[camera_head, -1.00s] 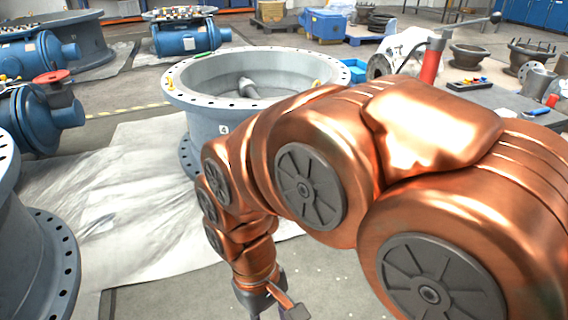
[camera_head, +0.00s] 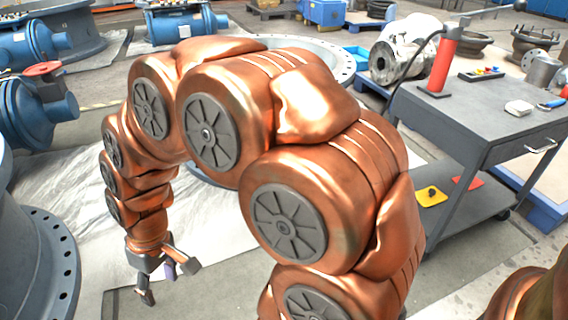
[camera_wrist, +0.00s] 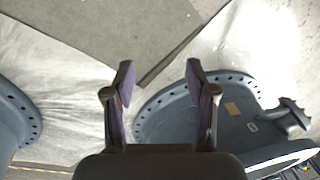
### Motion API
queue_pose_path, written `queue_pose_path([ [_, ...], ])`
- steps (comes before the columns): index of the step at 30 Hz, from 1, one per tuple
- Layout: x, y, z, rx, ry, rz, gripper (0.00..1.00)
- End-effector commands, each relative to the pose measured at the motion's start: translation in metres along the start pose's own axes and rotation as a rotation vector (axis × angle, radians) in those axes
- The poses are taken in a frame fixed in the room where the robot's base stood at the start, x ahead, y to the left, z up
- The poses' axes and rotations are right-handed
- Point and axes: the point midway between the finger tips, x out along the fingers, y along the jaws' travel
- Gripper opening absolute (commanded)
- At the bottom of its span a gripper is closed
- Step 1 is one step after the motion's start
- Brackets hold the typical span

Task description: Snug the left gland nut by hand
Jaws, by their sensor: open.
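I cannot make out a gland nut in either view. My gripper (camera_head: 168,280) hangs at the end of my copper arm over the floor, left of the middle in the head view. In the wrist view its two fingers (camera_wrist: 160,72) are spread with nothing between them. Below and to the right of them there is a blue-grey flanged valve body (camera_wrist: 205,115), with a bracket-like part (camera_wrist: 291,116) at its right side. In the head view a large flanged ring (camera_head: 338,62) is mostly hidden behind my arm.
A grey cart (camera_head: 465,122) with a red cylinder (camera_head: 441,62) on top stands at the right. Blue valves with actuators (camera_head: 35,110) stand at the left. A flanged body (camera_head: 62,262) fills the lower left edge. Pale sheeting (camera_head: 75,180) covers open floor.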

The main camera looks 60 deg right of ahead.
Motion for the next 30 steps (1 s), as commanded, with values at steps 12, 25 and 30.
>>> queue_pose_path([
  [12, 0.033, 0.078, -0.193, -0.112, 0.422, 0.031, 0.56],
  [25, 0.069, 0.265, -0.301, -0.064, 0.707, 0.373, 0.56],
  [30, 0.086, 0.359, -0.301, -0.024, 0.731, 0.584, 0.56],
])
